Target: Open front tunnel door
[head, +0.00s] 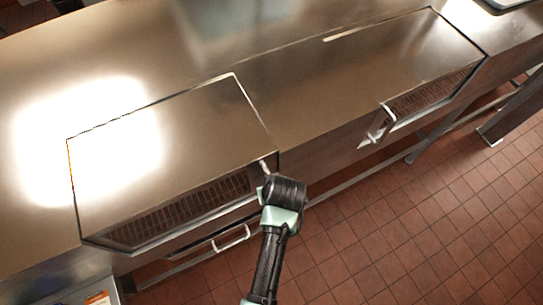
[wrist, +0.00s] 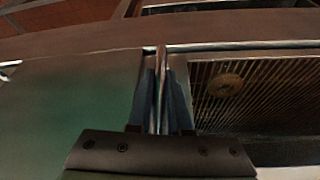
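A steel tunnel hood (head: 185,135) stands on the left of the counter in the head view. A short pale handle (head: 264,167) shows at its right front corner, just beyond my gripper (head: 266,190). In the wrist view my gripper (wrist: 161,92) has its two dark fingers close on either side of a thin upright metal bar (wrist: 161,65), which looks like that handle. A flat grey-green panel (wrist: 80,95) lies left of the fingers. A ribbed conveyor grate (wrist: 265,100) lies to the right. My arm hides part of the hood's front edge in the head view.
A second tunnel hood (head: 350,75) stands to the right, with its own pale handle (head: 381,124). A lower bar handle (head: 231,238) sits below the left hood. The tiled floor (head: 400,235) at the front is open, with machine legs at the right.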

